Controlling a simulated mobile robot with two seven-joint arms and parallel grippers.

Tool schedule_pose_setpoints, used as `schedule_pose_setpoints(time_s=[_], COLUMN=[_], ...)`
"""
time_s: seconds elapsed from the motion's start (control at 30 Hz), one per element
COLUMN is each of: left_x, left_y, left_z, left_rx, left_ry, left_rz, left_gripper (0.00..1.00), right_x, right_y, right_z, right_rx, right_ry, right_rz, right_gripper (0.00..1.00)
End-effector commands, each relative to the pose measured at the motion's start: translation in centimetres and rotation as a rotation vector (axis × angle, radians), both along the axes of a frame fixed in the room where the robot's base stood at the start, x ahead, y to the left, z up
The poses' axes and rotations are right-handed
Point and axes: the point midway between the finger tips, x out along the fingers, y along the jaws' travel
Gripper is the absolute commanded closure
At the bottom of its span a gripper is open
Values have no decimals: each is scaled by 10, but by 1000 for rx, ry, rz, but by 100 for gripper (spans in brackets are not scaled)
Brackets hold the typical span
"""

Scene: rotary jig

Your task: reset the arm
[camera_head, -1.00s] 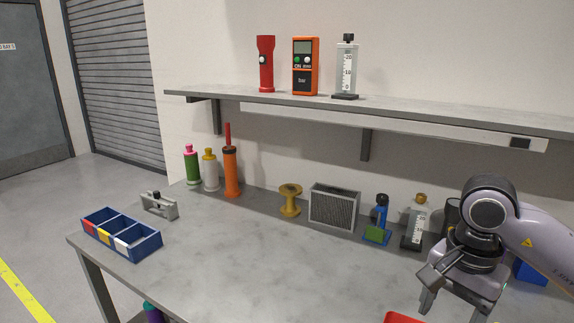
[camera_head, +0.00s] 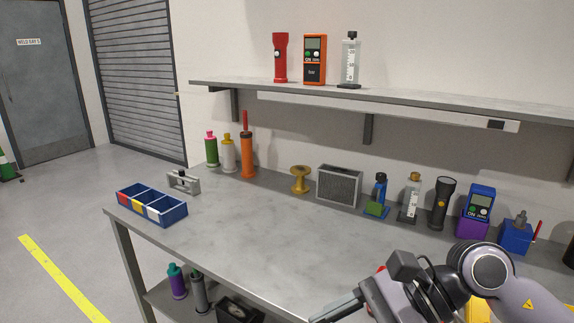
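My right arm comes in at the lower right, and its gripper (camera_head: 336,309) is low at the bottom edge over the bench's front part. A dark finger points left; the rest is cut off or hidden, so I cannot tell whether it is open. No rotary jig can be clearly made out. A small red patch beside my arm and a yellow part (camera_head: 478,311) beneath it are mostly hidden. My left gripper is not in view.
The grey bench (camera_head: 240,229) is clear in the middle. A blue divided bin (camera_head: 178,218) sits at its left end. A shelf (camera_head: 400,95) hangs above.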

Motion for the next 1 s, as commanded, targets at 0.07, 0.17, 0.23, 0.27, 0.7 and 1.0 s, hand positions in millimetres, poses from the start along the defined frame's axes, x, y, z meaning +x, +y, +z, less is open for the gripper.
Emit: schedule_pose_setpoints(time_s=[0.07, 0.17, 0.23, 0.27, 0.7, 1.0], left_x=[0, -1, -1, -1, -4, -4], left_y=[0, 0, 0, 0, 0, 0], left_z=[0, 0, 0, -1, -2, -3], left_rx=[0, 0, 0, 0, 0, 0], left_ry=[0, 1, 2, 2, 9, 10], left_rz=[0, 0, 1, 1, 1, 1], left_gripper=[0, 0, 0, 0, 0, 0], right_x=[-9, -12, -10, -8, 65, 75], right_y=[23, 39, 43, 42, -49, -133], right_z=[20, 51, 72, 81, 106, -7], right_rx=[194, 427, 585, 650, 1523, 2009], right_ry=[108, 258, 376, 429, 1331, 1972], right_rz=[-55, -138, -201, -230, -744, -1227], right_gripper=[34, 34, 34, 34, 34, 34])
